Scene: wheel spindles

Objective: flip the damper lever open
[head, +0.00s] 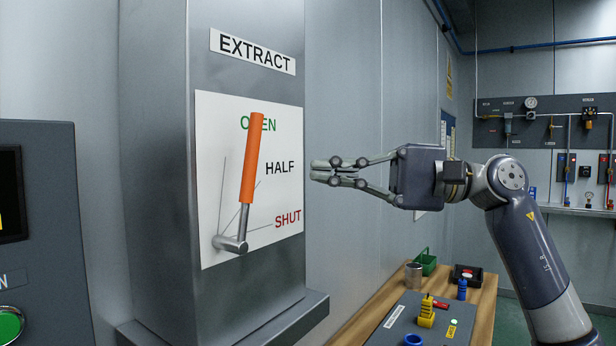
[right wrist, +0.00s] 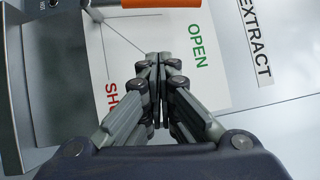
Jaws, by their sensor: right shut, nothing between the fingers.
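The damper lever, with an orange grip (head: 252,158) and a grey metal shaft, is mounted on a white plate (head: 216,120) marked OPEN, HALF and SHUT. It points up and slightly right from its pivot (head: 230,245), its tip in front of the OPEN label; whether it lines up exactly with a mark is unclear. My right gripper (head: 314,171) is shut and empty, to the right of the lever and apart from it. In the right wrist view, the closed fingers (right wrist: 158,58) show before the plate, with the orange grip (right wrist: 160,3) at the top edge. My left gripper is not in view.
The plate is on a grey column (head: 158,150) under an EXTRACT sign (head: 252,51), with a ledge (head: 290,322) below. A grey panel with a green button (head: 10,325) stands at the left. A wooden bench (head: 380,305) holds a tin, tray and small parts at lower right.

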